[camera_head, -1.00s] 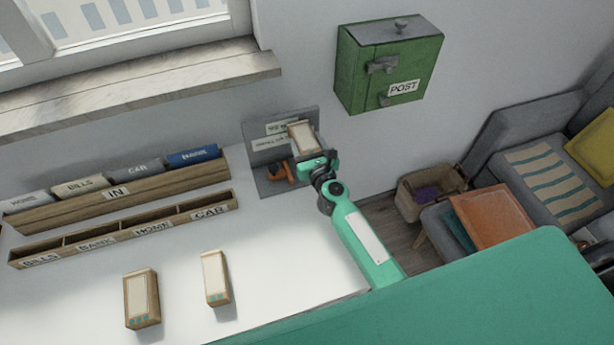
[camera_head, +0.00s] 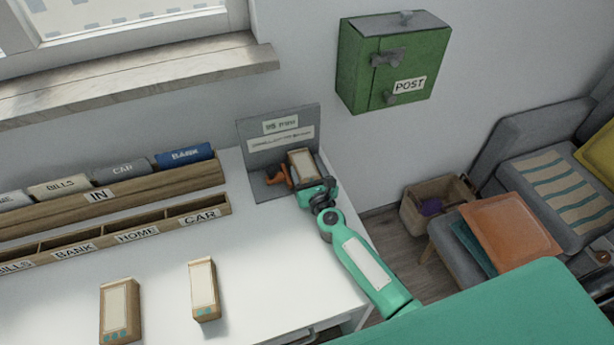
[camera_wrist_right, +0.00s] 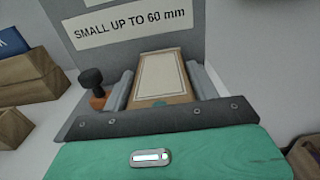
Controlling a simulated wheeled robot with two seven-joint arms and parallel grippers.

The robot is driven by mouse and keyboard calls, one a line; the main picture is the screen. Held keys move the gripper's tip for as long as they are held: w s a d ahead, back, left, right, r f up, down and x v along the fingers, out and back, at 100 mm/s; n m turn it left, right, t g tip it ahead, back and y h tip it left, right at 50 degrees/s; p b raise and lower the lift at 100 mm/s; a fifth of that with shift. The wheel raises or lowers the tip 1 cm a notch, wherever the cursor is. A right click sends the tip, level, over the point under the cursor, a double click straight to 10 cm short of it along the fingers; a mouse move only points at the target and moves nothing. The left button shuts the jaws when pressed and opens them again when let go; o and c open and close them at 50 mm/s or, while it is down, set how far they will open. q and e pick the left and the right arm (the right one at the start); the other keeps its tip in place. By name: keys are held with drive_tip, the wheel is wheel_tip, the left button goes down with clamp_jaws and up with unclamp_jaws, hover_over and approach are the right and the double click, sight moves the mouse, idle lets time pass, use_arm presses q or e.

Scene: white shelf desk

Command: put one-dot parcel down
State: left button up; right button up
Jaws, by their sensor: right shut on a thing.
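The one-dot parcel (camera_head: 302,164) is a tan box with a pale label, held at the grey sign stand (camera_head: 252,160) at the desk's back right. In the right wrist view the parcel (camera_wrist_right: 160,75) shows one teal dot at its near end. My right gripper (camera_head: 309,182) is shut on it; in the right wrist view the grey fingers (camera_wrist_right: 165,85) flank its sides. I cannot tell whether its underside touches the stand's base. My left gripper is not in view.
An orange object with a dark knob (camera_head: 277,178) stands just left of the parcel. Two other parcels (camera_head: 203,290) (camera_head: 120,312) stand at the front. A labelled wooden sorter (camera_head: 140,233) and folder rack (camera_head: 140,190) are left. The green post box (camera_head: 390,65) hangs on the wall.

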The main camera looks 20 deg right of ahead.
idle(0.3)
drive_tip(key=shift+f, duration=0.25)
drive_tip(key=o, duration=1.1)
drive_tip(key=shift+r, duration=0.1)
drive_tip(key=shift+r, duration=0.2)
drive_tip(key=shift+s+f, duration=0.15)
drive_tip(key=shift+s, duration=0.25)
drive_tip(key=s+b, duration=0.1)
drive_tip(key=s, duration=1)
drive_tip(key=shift+s+d, duration=0.15)
drive_tip(key=shift+d, duration=0.05)
